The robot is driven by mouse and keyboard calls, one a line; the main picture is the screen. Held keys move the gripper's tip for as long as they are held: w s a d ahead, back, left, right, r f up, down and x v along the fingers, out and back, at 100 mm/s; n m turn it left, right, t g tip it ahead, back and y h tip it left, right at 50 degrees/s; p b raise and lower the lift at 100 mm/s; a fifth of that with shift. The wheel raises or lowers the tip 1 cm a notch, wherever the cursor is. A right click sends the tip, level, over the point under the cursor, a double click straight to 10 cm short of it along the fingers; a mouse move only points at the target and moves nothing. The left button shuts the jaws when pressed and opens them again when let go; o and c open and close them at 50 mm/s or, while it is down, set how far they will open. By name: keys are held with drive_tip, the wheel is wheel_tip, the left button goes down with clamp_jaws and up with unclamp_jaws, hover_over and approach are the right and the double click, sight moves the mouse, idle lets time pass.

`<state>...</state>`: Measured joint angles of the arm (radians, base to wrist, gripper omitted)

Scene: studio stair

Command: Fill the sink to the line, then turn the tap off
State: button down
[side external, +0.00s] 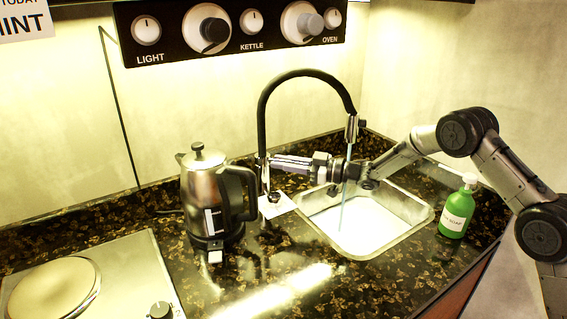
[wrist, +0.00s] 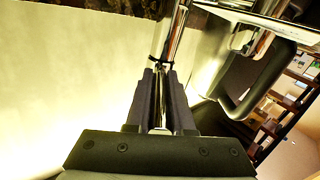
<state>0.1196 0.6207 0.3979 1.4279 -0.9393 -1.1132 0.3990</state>
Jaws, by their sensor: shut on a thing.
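The tap (side external: 262,110) has a black arched hose and a metal post behind the sink. A thin bluish stream of water (side external: 343,210) runs from its spout into the sink (side external: 372,248). The sink's inside looks pale; I cannot make out the fill line or the water level. My gripper (side external: 274,161) reaches left across the back of the sink to the tap's post. In the wrist view my gripper (wrist: 160,76) is shut on a shiny metal part of the tap (wrist: 175,38). Whether this is its lever or its post is hard to tell.
A steel kettle (side external: 203,186) with a black handle stands left of the tap, close to my gripper. A green soap bottle (side external: 457,210) stands right of the sink, near my arm. A hotplate (side external: 90,280) is at the front left. The front counter is clear.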

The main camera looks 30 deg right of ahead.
drive_tip(key=shift+d, duration=0.1)
idle(0.7)
drive_tip(key=shift+w+d+n+g+y, duration=0.15)
drive_tip(key=shift+w+n+g+y, duration=0.05)
drive_tip(key=shift+n+g+y, duration=0.3)
drive_tip(key=shift+w+d+n+g+y, duration=0.15)
drive_tip(key=shift+n+g+y, duration=0.25)
drive_tip(key=shift+g+y, duration=0.2)
drive_tip(key=c, duration=0.8)
unclamp_jaws()
drive_tip(key=v, duration=1.4)
drive_tip(key=shift+a, duration=0.1)
drive_tip(key=shift+a, duration=0.1)
